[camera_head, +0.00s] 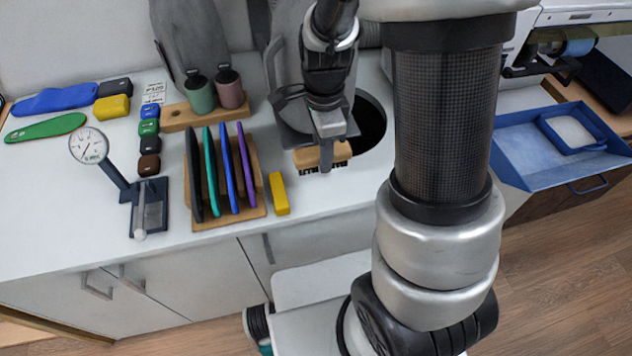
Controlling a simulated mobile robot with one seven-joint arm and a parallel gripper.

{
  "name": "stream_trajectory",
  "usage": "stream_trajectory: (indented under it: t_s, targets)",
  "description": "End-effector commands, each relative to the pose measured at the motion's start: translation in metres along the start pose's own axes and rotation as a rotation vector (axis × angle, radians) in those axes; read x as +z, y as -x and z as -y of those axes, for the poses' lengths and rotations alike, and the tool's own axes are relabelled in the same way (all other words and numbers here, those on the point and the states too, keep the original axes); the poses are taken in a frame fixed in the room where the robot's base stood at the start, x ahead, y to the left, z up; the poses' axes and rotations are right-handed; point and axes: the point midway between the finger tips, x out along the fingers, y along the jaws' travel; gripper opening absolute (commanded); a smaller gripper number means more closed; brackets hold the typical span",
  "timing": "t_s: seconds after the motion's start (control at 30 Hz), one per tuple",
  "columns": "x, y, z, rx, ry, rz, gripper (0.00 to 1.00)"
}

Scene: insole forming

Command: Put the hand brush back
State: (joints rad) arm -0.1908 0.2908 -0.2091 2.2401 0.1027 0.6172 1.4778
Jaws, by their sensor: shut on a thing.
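The hand brush (336,153) has a light wooden body with dark bristles pointing down. It is in the middle of the head camera view, near the front edge of the white worktop (325,198). My gripper (326,160) is above it, pointing down, with its fingers shut on the wooden body. A finger covers part of the brush's front. I cannot tell whether the bristles touch the worktop.
A dark round opening (369,125) is just behind and right of the brush. A yellow block (279,193) and a wooden rack (230,216) of coloured insoles stand to the left. A dial gauge (88,146) is farther left. A blue tray (527,172) is at right.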

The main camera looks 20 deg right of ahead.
Motion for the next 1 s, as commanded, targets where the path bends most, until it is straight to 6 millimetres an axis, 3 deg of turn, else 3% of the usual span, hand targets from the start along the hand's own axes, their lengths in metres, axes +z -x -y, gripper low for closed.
stream_trajectory:
  t_s: [0.2,0.43,0.6,1.0]
  targets:
    - [-0.001,-0.043,-0.002,0.005,-0.001,-0.001,0.00]
    - [0.000,-0.061,-0.001,0.005,0.000,0.000,0.00]
    - [-0.001,-0.085,-0.002,0.006,0.000,0.000,0.00]
    - [0.000,-0.093,-0.001,0.001,0.001,0.000,0.00]
